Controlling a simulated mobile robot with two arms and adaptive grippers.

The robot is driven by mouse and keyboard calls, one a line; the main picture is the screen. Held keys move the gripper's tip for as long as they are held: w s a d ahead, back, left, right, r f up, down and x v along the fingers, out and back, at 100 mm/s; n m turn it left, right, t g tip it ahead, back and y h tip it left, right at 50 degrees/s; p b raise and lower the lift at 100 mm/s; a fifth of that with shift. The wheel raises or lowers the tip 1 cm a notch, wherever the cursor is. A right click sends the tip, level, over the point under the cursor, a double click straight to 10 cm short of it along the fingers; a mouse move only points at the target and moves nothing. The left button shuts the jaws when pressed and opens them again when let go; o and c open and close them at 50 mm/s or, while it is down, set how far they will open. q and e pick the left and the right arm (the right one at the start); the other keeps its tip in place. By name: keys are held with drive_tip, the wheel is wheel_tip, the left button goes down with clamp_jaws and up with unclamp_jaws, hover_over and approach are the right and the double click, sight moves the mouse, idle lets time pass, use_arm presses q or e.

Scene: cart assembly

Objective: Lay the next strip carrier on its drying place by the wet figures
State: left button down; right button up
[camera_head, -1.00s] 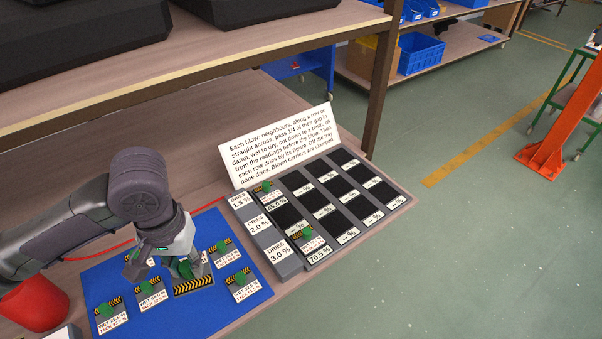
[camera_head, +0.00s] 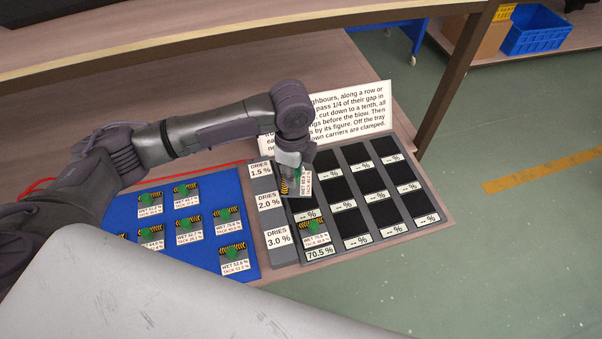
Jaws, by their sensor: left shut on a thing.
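My left gripper (camera_head: 291,166) points down over the left column of the drying tray (camera_head: 391,232), shut on a strip carrier (camera_head: 287,187) with a striped edge and a white label. The carrier is by the middle-row cell; I cannot tell whether it touches the tray. Wet figures 1.5 % (camera_head: 260,170), 2.0 % (camera_head: 269,201) and 3.0 % (camera_head: 278,237) stand left of the rows. Another carrier (camera_head: 314,229) lies in the bottom-left cell above a 70.5 % readout. The top-left cell is hidden by my gripper. My right gripper is not in view.
A blue mat (camera_head: 206,258) left of the tray holds several carriers with green tops. A white text sign (camera_head: 350,110) stands behind the tray, partly covered by my arm. The tray's other columns are empty black cells. The table's edge is close on the right.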

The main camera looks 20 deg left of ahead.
sight(302, 177)
use_arm(q)
drive_tip(key=shift+w+d+f+m+p, duration=0.1)
drive_tip(key=shift+w+f+m+p, duration=0.15)
drive_tip(key=shift+w+f+m, duration=1.5)
drive_tip(key=shift+s+d+f+m+p, duration=0.15)
drive_tip(key=shift+f+m, duration=0.65)
drive_tip(key=shift+m, duration=2.25)
drive_tip(key=shift+w+f+m+p, duration=0.3)
drive_tip(key=shift+w+f+m, duration=0.4)
drive_tip(key=shift+f+m, duration=1.15)
drive_tip(key=shift+r+m, duration=0.55)
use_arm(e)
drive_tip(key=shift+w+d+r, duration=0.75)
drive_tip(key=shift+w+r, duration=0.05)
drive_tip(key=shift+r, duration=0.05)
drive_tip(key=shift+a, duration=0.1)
use_arm(q)
drive_tip(key=shift+r, duration=0.1)
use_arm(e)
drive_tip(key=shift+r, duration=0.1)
use_arm(q)
drive_tip(key=shift+f+b, duration=0.3)
drive_tip(key=shift+f, duration=0.55)
drive_tip(key=shift+f+b, duration=0.95)
drive_tip(key=shift+f, duration=0.55)
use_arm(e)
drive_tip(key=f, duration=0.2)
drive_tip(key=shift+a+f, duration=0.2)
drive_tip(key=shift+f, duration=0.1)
